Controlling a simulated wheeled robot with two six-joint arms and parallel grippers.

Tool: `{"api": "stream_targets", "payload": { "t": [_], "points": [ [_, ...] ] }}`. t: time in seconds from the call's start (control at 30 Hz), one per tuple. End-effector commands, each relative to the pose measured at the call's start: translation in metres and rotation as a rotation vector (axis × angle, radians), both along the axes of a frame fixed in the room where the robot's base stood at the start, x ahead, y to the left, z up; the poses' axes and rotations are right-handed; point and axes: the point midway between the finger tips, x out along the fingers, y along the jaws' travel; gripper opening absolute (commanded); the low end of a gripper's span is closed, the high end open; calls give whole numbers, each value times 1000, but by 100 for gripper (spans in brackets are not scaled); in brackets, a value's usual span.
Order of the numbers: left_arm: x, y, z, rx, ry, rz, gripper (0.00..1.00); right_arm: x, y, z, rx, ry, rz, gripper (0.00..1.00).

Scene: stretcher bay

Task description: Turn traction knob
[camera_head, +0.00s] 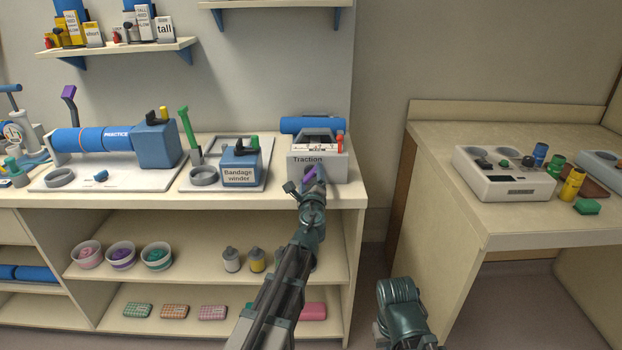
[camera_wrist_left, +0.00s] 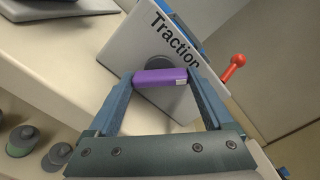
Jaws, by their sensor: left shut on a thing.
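The traction unit (camera_head: 333,174) is a grey box labelled "Traction" with a dial window on top, at the right end of the bench. Its purple traction knob (camera_wrist_left: 161,77) is a bar on a dark round base on the front face. My left gripper (camera_head: 309,180) is at that face, shut on the knob, with one finger at each end of the bar in the left wrist view. In the head view the gripper hides part of the knob. My right arm shows at the bottom, but its gripper's fingers cannot be made out.
A red-tipped lever (camera_wrist_left: 232,67) stands at the unit's side, close to my left fingers. A bandage winder (camera_head: 241,166) is to the left on the bench (camera_head: 215,199). A second table (camera_head: 440,140) with a grey device stands at the right.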

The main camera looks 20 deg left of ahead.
Motion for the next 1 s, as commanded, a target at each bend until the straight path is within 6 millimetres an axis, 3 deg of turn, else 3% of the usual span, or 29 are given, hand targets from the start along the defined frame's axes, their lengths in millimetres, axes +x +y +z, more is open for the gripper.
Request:
{"api": "stream_targets", "payload": {
  "t": [0.7, 0.73, 0.8, 1.0],
  "points": [
    [-2, -1, -1, 61, 18, -2, 29, 0, 0, -1, 0, 0, 0, 0],
    [-2, -1, -1, 61, 18, -2, 89, 0, 0, -1, 0, 0, 0, 0],
    [-2, -1, -1, 61, 18, -2, 100, 0, 0, -1, 0, 0, 0, 0],
    [-1, -1, 0, 61, 18, -1, 100, 0, 0, 0, 0, 0, 0, 0]
  ]
}}
